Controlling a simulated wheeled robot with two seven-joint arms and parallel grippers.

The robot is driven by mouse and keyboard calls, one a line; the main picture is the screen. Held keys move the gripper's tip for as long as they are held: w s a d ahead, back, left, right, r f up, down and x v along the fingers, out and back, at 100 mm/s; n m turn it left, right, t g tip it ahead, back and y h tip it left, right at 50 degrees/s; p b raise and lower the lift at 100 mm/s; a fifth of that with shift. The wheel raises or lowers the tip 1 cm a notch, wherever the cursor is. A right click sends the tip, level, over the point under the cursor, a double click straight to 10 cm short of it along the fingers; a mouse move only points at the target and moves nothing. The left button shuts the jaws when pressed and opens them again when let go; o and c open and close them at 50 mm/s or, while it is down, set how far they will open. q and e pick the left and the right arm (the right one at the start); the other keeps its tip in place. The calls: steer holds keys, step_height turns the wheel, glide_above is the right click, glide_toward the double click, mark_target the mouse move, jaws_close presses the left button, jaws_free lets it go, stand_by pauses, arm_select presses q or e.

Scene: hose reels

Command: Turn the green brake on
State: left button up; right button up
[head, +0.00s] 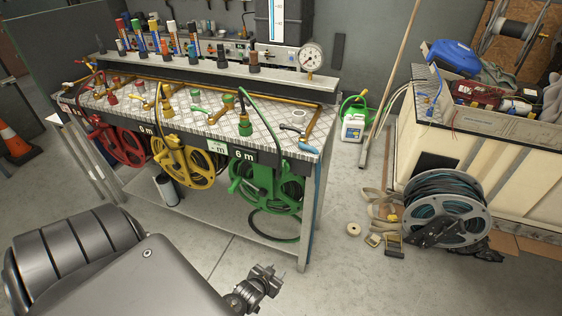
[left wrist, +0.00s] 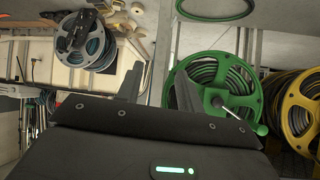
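The green hose reel (head: 268,184) hangs under the bench's front right end, below the "6 m" label. In the left wrist view the green reel (left wrist: 205,66) stands right of my gripper. A thin metal lever (left wrist: 232,114) with a green knob (left wrist: 261,129) shows at its lower edge; I cannot tell surely whether this is the brake or the crank. My left gripper (head: 264,284) is in front of the bench, low and apart from the green reel. In the left wrist view its two fingers (left wrist: 156,84) are spread, with nothing between them. My right gripper is not in view.
Yellow (head: 183,162) and red (head: 118,143) reels hang left of the green one. The metal bench (head: 271,148) carries valves and a gauge (head: 311,57). A grey cable drum (head: 445,208) and straps stand on the right. The floor before the bench is clear.

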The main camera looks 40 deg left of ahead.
arm_select(q)
steer(key=w+a+r+n+t+y+p, duration=0.1)
steer(key=w+a+r+t, duration=0.15)
steer(key=r, duration=0.65)
steer(key=w+a+r+n+t+y, duration=0.15)
steer(key=w+r, duration=0.25)
steer(key=r, duration=0.5)
steer(key=t+y+p, duration=0.1)
steer(key=t+y, duration=0.1)
steer(key=t, duration=0.1)
glide_toward(283, 165)
steer(key=shift+n+h, duration=0.25)
steer(key=x, duration=0.4)
steer(key=p+x, duration=0.1)
steer(key=x, duration=0.3)
steer(key=shift+w+a+r, duration=0.25)
steer(key=shift+w, duration=0.1)
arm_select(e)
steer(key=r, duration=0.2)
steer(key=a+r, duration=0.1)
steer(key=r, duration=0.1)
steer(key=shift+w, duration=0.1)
arm_select(q)
steer(key=shift+c, duration=0.3)
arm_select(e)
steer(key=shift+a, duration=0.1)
